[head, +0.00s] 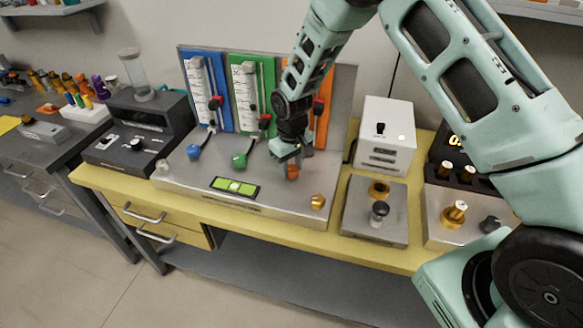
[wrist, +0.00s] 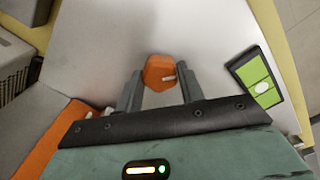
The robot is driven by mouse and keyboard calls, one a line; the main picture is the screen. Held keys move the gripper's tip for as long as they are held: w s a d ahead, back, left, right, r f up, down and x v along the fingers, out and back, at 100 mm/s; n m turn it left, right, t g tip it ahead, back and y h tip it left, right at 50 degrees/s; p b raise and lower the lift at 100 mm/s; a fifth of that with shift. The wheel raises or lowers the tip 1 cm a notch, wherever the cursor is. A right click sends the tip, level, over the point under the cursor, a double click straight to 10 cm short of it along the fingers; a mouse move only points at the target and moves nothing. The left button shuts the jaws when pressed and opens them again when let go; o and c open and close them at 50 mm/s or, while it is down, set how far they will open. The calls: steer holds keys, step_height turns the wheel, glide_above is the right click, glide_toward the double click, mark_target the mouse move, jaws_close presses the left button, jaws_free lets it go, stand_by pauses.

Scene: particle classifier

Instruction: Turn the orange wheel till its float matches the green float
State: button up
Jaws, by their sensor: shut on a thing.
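The orange wheel (head: 292,172) is on the grey metal base, below the orange panel (head: 326,115). My gripper (head: 288,154) reaches down to it from above. In the wrist view the orange wheel (wrist: 158,72) sits between the two fingertips of my gripper (wrist: 161,88), which is shut on it. The green panel (head: 267,75) bears a white scale (head: 244,95); its float is too small to make out. My arm hides much of the orange panel, including its scale and float. The green wheel (head: 240,161) is left of my gripper.
A blue panel (head: 215,75) and blue wheel (head: 193,152) stand further left. A green level (head: 234,187) lies at the front of the base, with a brass knob (head: 318,201) to its right. A white box (head: 386,135) stands right of the panels.

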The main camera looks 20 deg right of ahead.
mark_target(291, 168)
steer(key=shift+n, duration=0.3)
stand_by(0.4)
steer(key=o, duration=1)
steer(key=shift+r, duration=0.1)
step_height(291, 168, up, 17)
steer(key=b, duration=0.3)
steer(key=shift+r, duration=0.15)
